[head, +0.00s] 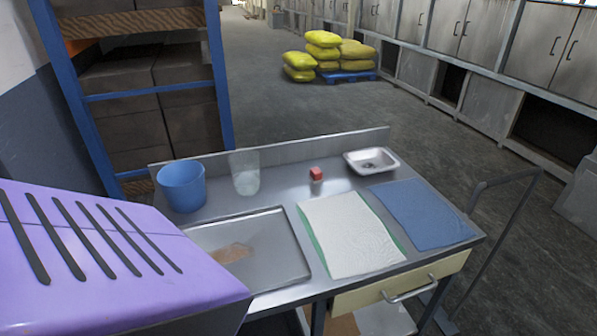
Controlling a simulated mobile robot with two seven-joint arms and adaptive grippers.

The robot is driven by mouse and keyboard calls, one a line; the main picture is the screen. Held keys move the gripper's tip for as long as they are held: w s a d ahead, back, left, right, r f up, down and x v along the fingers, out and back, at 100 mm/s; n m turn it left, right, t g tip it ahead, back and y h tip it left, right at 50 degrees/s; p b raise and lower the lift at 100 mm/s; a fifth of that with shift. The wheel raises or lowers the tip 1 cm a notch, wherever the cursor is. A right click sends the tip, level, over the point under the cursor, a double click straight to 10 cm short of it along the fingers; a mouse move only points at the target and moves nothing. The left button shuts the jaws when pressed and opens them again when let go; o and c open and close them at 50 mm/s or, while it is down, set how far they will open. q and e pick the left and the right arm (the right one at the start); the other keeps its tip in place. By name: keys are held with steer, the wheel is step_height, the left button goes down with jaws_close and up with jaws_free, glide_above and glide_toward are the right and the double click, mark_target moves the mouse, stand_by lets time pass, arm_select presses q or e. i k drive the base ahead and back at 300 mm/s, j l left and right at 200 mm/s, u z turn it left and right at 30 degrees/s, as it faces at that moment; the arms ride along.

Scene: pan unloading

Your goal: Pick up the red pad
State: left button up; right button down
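The only red thing I see is a small red block (316,174), standing near the back of the metal table (277,189). It looks like a little cube. I see no flat red pad. A white cloth with a green edge (346,235) and a blue cloth (424,214) lie flat at the right of the table. Neither of my grippers is in the head view.
A blue cup (181,186) and a clear glass (244,174) stand left of the block. A small metal basin (351,156) is right of it. A shallow metal tray (288,250) lies in front. A purple slotted casing (190,302), owner unclear, covers the lower left.

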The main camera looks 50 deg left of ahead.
mark_target(315, 177)
steer(key=u, duration=1.35)
